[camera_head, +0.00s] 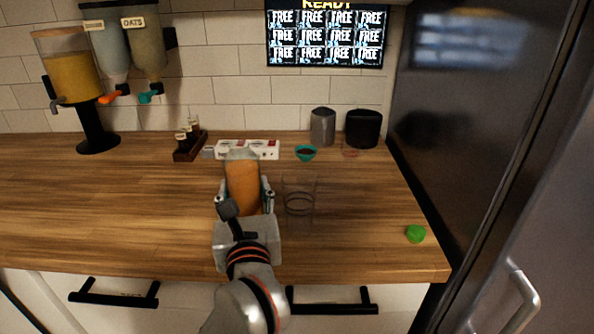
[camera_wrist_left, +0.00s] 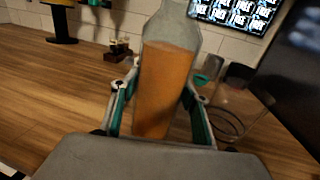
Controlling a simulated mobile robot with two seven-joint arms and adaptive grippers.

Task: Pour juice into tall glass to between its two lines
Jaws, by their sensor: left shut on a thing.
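A clear bottle of orange juice (camera_head: 242,187) stands close to upright in the middle of the counter in the head view. It fills the middle of the left wrist view (camera_wrist_left: 166,88). My left gripper (camera_head: 243,196) is shut around the bottle, one finger on each side. A clear tall glass (camera_head: 300,197) stands just right of the bottle, apart from it, and looks empty. Its rings show as two dark lines, also visible in the left wrist view (camera_wrist_left: 233,115). Whether the bottle's base touches the counter is hidden by my gripper. My right gripper is not in view.
A green cap (camera_head: 415,233) lies near the counter's right front edge. Behind are a white power strip (camera_head: 248,149), a teal bowl (camera_head: 306,153), a grey canister (camera_head: 322,127) and a black container (camera_head: 363,129). A juice dispenser (camera_head: 72,80) stands at left. The left counter is clear.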

